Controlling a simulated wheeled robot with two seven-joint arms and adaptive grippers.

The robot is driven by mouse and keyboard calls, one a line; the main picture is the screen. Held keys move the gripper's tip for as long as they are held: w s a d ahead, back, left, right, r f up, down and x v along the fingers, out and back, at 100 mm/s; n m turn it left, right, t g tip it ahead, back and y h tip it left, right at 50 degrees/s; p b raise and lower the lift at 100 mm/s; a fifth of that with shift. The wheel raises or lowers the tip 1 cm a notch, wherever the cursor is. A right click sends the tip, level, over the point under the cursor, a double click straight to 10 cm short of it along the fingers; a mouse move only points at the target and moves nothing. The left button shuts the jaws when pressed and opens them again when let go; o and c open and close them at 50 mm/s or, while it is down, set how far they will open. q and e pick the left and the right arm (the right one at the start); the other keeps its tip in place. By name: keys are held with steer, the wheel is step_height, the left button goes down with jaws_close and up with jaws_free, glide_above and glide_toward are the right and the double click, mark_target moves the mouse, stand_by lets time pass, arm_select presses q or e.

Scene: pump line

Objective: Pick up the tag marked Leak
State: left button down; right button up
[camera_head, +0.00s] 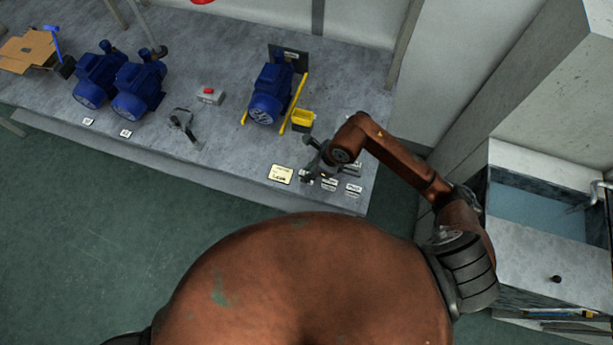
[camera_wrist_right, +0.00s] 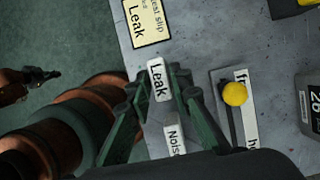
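The white tag marked Leak (camera_wrist_right: 156,81) lies on the bench near its front edge. In the wrist view it sits between the two fingertips of my right gripper (camera_wrist_right: 158,82), which are spread with a little room beside the tag. In the head view my right gripper (camera_head: 313,168) is low over the row of tags and partly covers it. A cream test slip (camera_wrist_right: 147,22) that also reads Leak lies beside the tag; it shows in the head view too (camera_head: 282,174). My left gripper (camera_wrist_right: 45,74) appears small over the floor in the wrist view; its opening is unclear.
A tag marked Noise (camera_wrist_right: 174,138) lies close to the Leak tag. A yellow knob (camera_wrist_right: 235,94) stands beside the right finger. A blue pump (camera_head: 270,91), yellow bin (camera_head: 302,118) and red-button box (camera_head: 209,95) stand farther back. A sink (camera_head: 540,212) is at right.

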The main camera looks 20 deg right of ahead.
jaws_close()
steer(key=shift+r, duration=0.1)
